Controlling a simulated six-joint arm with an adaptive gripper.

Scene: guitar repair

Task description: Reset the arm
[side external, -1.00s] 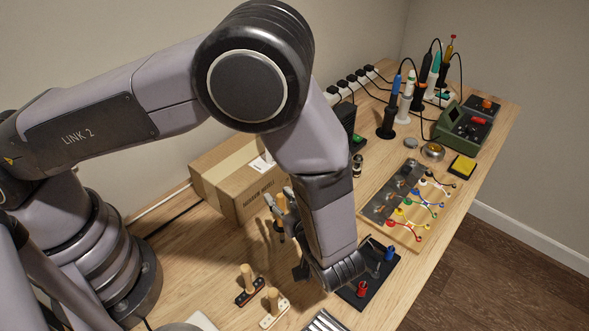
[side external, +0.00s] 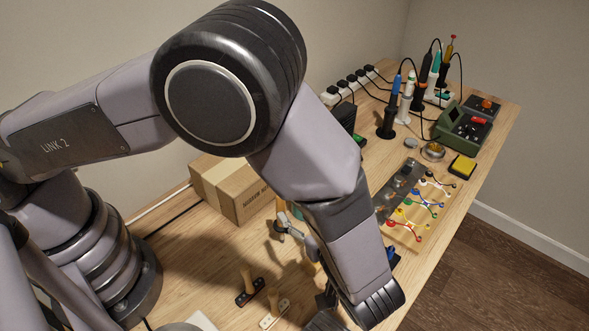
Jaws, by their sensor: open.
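My gripper (side external: 291,229) is in the side external view, partly hidden behind my own wrist and forearm. Grey finger parts show left of the forearm, low over the bench (side external: 190,265). The gripper is open, and I see nothing held in it. A wooden-handled tool (side external: 280,205) shows right behind the finger parts; whether they touch cannot be told.
Two wooden-handled pieces, one on a dark base (side external: 250,291) and one on a pale base (side external: 275,314), stand left of my wrist. A cardboard box (side external: 232,190) is behind. A wiring board (side external: 411,219), soldering tools (side external: 391,112) and a green device (side external: 463,127) stand right.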

